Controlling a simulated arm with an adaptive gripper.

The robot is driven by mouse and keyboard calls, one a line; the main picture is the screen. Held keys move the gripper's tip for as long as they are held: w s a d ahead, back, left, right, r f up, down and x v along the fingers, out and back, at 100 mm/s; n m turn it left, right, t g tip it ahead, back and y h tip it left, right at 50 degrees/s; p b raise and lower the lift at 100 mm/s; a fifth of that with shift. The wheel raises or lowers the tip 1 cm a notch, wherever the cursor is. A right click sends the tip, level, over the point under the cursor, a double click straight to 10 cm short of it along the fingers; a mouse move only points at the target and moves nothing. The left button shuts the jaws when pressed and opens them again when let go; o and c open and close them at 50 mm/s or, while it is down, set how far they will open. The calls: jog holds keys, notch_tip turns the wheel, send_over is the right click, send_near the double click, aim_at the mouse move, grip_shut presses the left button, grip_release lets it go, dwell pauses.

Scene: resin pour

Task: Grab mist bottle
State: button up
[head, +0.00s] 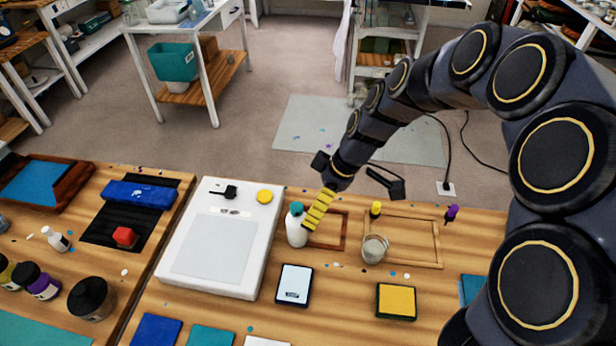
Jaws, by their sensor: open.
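A white bottle with a green top (297,230) stands upright on the wooden table, just right of the white flat device. My gripper (311,222) reaches down at the right side of the green-topped bottle. Its yellow finger pads overlap the bottle's right edge in the picture. The jaws are open; whether they touch or straddle the bottle cannot be told.
A white flat device (218,245) lies left of the bottle. A clear cup (375,249), wooden frames (427,233), a small scale (294,285) and a yellow pad (396,301) lie to the right and in front. Dark jars (91,298) stand at the left.

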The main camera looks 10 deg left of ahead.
aim_at(297, 222)
jog(key=w+f+n, duration=0.1)
jog(key=w+f, duration=0.1)
jog(key=f, duration=0.1)
jog(key=w+a+f+n, duration=0.1)
jog(key=w+f, duration=0.1)
jog(key=w+a+f+n, duration=0.1)
jog(key=w+f, duration=0.1)
jog(key=f, duration=0.1)
jog(key=shift+w+f+n+t, duration=0.1)
jog(key=shift+f+n+t, duration=0.2)
jog(key=shift+f, duration=0.05)
jog(key=x, duration=0.7)
jog(key=shift+a+f, duration=0.15)
jog(key=shift+a, duration=0.25)
jog(key=c, duration=1.2)
